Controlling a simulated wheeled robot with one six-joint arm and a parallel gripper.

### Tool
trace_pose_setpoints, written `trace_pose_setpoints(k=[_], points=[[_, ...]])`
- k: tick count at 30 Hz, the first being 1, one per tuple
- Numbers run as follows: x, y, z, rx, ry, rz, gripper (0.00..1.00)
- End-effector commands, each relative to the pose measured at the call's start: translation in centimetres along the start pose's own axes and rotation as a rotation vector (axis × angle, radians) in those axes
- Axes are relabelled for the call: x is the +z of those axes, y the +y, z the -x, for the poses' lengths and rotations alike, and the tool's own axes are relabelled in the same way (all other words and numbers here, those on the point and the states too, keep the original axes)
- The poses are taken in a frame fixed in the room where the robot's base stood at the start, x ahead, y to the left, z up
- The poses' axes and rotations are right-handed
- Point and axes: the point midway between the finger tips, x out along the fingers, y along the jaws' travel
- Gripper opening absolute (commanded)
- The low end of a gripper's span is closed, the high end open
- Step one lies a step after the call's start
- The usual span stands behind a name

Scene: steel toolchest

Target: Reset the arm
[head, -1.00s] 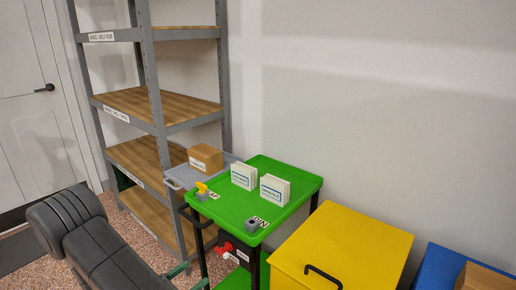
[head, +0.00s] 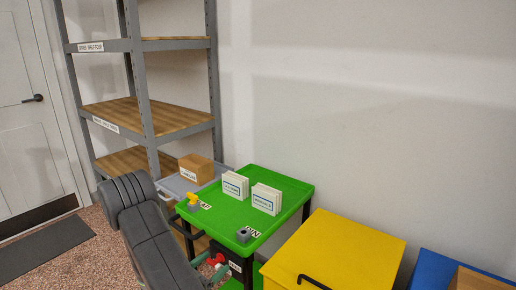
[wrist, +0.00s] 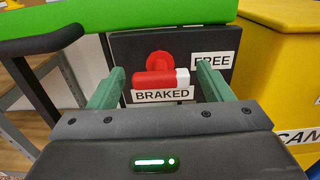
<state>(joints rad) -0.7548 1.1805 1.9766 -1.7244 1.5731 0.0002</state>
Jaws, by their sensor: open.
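My gripper (wrist: 160,68) shows two green fingers spread apart in the wrist view. They stand on either side of a red lever (wrist: 155,80) with a white end, and I cannot tell whether they touch it. The lever is on a dark panel (wrist: 130,48) under the green cart top, with its white end to the right. It lies just above the BRAKED label (wrist: 162,95); the FREE label (wrist: 212,62) is up to the right. In the head view my gripper (head: 210,267) is low beside the green cart (head: 285,190), near the red lever (head: 216,258).
The cart top carries two white box-like items (head: 265,198), a yellow-topped fixture (head: 193,200) and a grey block (head: 243,235). A yellow cabinet (head: 340,245) stands close on the right. A shelf rack (head: 150,115) is behind left. Floor at left is open.

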Motion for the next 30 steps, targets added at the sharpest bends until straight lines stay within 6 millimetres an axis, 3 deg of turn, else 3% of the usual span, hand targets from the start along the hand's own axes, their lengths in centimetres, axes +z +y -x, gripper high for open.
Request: trace_pose_setpoints(k=[17,30], points=[[0.0,0.0,-0.5,0.001,0.000,0.000,0.73],[0.0,0.1,4.2,0.005,0.000,0.000,0.73]])
